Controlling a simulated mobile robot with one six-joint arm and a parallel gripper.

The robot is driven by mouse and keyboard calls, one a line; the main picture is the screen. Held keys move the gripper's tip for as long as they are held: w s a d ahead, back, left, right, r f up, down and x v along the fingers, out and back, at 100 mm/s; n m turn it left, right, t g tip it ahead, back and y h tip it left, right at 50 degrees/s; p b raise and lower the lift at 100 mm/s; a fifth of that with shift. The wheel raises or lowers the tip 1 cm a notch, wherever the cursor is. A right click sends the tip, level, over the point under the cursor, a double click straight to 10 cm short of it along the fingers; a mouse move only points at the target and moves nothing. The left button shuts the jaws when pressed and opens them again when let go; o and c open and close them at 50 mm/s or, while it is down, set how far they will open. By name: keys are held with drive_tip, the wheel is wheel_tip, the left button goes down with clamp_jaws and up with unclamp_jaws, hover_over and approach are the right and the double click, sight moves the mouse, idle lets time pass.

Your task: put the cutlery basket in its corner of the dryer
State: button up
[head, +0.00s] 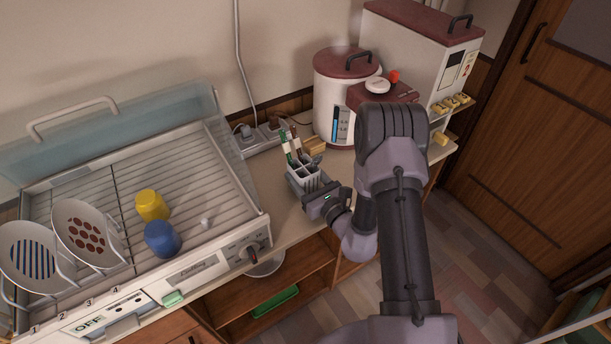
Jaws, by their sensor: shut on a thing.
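The cutlery basket (304,177) is a small grey-white holder with several utensils standing in it, some with green, white and brown handles. It is over the counter, to the right of the dryer. My gripper (318,196) is shut on the basket's near side; its fingertips are mostly hidden. I cannot tell whether the basket's bottom touches the counter. The dish dryer (188,148) is on the left with its clear lid (120,128) raised and a slatted rack inside. Its right-hand corners look empty.
Plates (84,232) stand in the rack's left part. A yellow cup (151,205) and a blue cup (162,239) sit mid-rack, with a small white piece (205,222) beside them. A white canister (334,110) and power strip (262,137) are behind the basket.

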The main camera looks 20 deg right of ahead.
drive_tip(key=shift+f, duration=0.2)
drive_tip(key=o, duration=1.5)
drive_tip(key=shift+o, duration=0.2)
drive_tip(key=shift+r, duration=0.15)
